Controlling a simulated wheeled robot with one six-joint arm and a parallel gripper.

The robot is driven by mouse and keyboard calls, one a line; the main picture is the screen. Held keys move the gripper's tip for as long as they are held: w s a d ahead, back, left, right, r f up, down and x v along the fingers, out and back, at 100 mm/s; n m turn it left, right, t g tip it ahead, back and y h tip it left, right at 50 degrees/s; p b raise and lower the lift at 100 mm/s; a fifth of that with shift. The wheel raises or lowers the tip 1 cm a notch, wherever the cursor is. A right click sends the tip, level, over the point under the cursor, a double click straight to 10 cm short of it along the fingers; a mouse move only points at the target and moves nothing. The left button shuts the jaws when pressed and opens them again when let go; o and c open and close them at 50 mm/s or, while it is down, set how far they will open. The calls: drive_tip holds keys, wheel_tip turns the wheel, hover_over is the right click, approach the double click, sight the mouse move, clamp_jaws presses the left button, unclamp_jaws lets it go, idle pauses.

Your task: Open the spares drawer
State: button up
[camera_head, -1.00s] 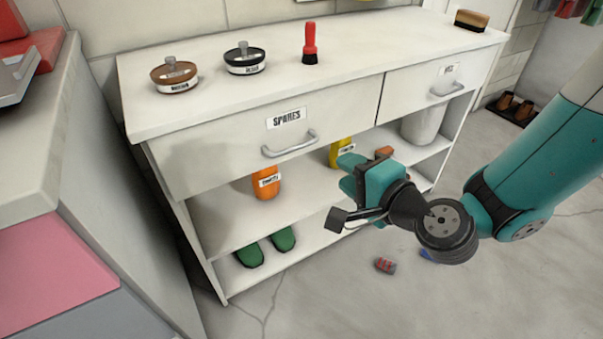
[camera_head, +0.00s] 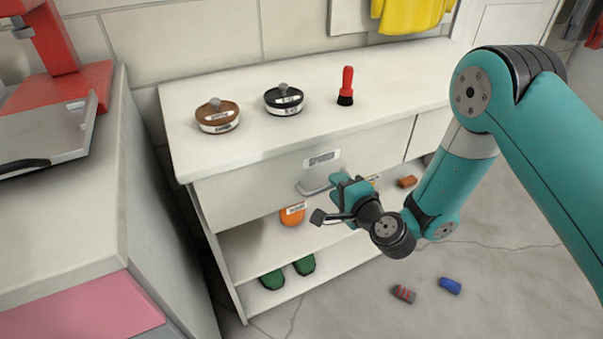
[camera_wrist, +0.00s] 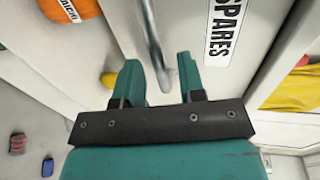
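The spares drawer (camera_head: 260,188) is the wide left drawer of the white cabinet, with a SPARES label (camera_head: 321,159); it looks shut. Its metal bar handle (camera_head: 312,188) is partly hidden by my gripper (camera_head: 340,186) in the head view. In the wrist view the handle (camera_wrist: 152,38) reaches down between the two teal fingers of my gripper (camera_wrist: 160,80). The fingers are apart, with gaps visible beside the bar, so the gripper is open around the handle's near part. The SPARES label (camera_wrist: 225,30) shows right of the fingers.
Red (camera_head: 403,294) and blue (camera_head: 450,285) items lie on the floor.

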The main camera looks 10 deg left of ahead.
drive_tip(key=shift+w+a+f, duration=0.15)
drive_tip(key=shift+w+a, duration=0.1)
drive_tip(key=shift+w, duration=0.4)
drive_tip(key=shift+a, duration=0.25)
drive_tip(key=shift+a, duration=0.15)
clamp_jaws()
